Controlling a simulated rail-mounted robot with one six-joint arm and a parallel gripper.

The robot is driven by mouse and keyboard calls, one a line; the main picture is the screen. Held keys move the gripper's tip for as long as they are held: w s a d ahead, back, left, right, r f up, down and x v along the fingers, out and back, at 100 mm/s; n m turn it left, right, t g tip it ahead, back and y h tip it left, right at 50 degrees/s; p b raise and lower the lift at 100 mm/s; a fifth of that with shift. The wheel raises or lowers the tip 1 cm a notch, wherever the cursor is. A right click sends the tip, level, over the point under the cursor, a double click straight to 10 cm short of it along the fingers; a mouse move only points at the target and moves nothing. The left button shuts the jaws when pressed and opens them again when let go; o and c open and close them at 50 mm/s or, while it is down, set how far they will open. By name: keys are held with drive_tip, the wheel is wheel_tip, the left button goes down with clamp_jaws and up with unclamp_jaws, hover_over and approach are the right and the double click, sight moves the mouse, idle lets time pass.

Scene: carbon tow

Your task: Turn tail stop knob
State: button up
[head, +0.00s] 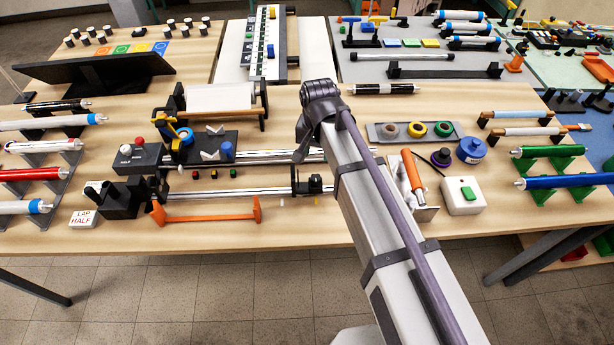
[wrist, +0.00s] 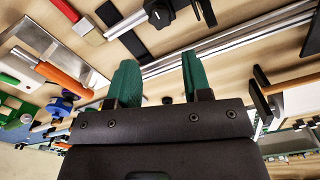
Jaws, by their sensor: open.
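The tail stop (head: 313,186) is a dark block at the right end of the silver rails in the head view. In the wrist view its round black knob (wrist: 158,14) shows at the top edge, with a metal rod beside it. My gripper (wrist: 160,82) has two green fingers, spread apart with nothing between them. It hangs above the rails (wrist: 225,45), apart from the knob, which lies beyond the fingertips in the picture. In the head view my arm hides the gripper.
An orange bar (head: 205,214) lies in front of the rails. An orange-handled roller (head: 412,170) and a white box with a green button (head: 463,195) stand to the right. A white roll (head: 220,98) sits behind the rails. Some bare table lies right of the tail stop.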

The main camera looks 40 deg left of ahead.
sight(316, 178)
wheel_tip(316, 178, down, 11)
drive_tip(key=b, duration=1)
drive_tip(key=shift+r, duration=0.25)
drive_tip(key=c, duration=0.7)
drive_tip(key=shift+o, duration=0.2)
